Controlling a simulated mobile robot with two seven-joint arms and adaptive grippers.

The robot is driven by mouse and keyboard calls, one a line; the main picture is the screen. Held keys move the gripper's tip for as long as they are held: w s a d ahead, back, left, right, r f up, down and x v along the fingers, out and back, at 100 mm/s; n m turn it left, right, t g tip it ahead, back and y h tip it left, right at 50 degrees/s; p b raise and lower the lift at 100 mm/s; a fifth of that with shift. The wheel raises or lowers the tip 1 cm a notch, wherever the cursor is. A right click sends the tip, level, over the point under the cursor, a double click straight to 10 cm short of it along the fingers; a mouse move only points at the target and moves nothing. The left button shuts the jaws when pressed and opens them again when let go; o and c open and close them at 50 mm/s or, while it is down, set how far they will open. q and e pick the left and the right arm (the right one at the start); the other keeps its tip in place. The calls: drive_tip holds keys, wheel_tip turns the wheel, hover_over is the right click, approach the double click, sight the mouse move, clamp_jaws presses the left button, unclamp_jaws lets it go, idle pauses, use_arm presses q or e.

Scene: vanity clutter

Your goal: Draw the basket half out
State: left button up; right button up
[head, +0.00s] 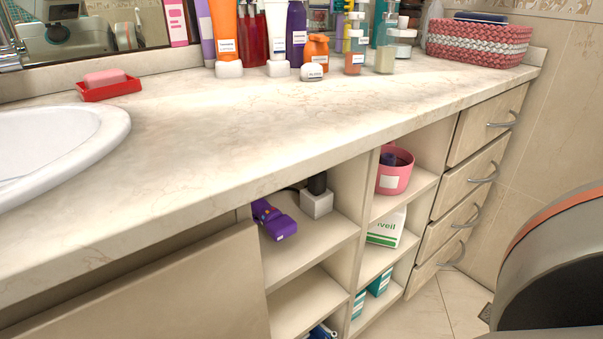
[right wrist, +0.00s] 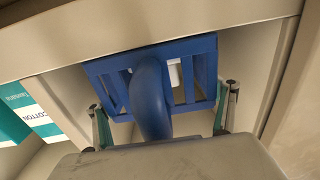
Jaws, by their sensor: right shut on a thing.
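The blue slatted basket (right wrist: 204,73) sits in a low shelf compartment, with a thick curved blue part, perhaps its handle, rising towards the camera in front of it. A small white thing shows inside through the slats. My right gripper (right wrist: 164,108) has a finger at each side of the basket's front and is shut on it. In the head view only a small bit of blue (head: 321,331) shows at the bottom edge, in the lower left compartment. My right gripper is hidden in the head view. My left gripper is in neither view.
Teal-and-white cotton boxes (right wrist: 30,115) stand in the compartment left of the basket in the wrist view. The shelf board (right wrist: 150,40) runs close above the basket. In the head view, a purple item (head: 275,220) lies on the shelf above, and drawers (head: 465,190) stand right.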

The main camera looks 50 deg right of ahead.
drive_tip(key=shift+s+a, duration=0.15)
drive_tip(key=shift+s, duration=0.45)
drive_tip(key=shift+s+a, duration=0.15)
drive_tip(key=shift+s, duration=0.45)
drive_tip(key=shift+s, duration=0.1)
drive_tip(key=shift+s+a, duration=0.15)
drive_tip(key=shift+s, duration=0.4)
drive_tip(key=shift+s+a, duration=0.15)
drive_tip(key=shift+s, duration=0.4)
drive_tip(key=shift+s, duration=0.15)
drive_tip(key=shift+s+a+p, duration=0.15)
drive_tip(key=shift+s+a, duration=0.05)
drive_tip(key=shift+s, duration=0.35)
drive_tip(key=shift+s+a+p, duration=0.15)
drive_tip(key=shift+s, duration=0.35)
drive_tip(key=shift+s+a, duration=0.15)
drive_tip(key=shift+s, duration=0.4)
drive_tip(key=shift+s+a, duration=0.15)
drive_tip(key=shift+s, duration=0.4)
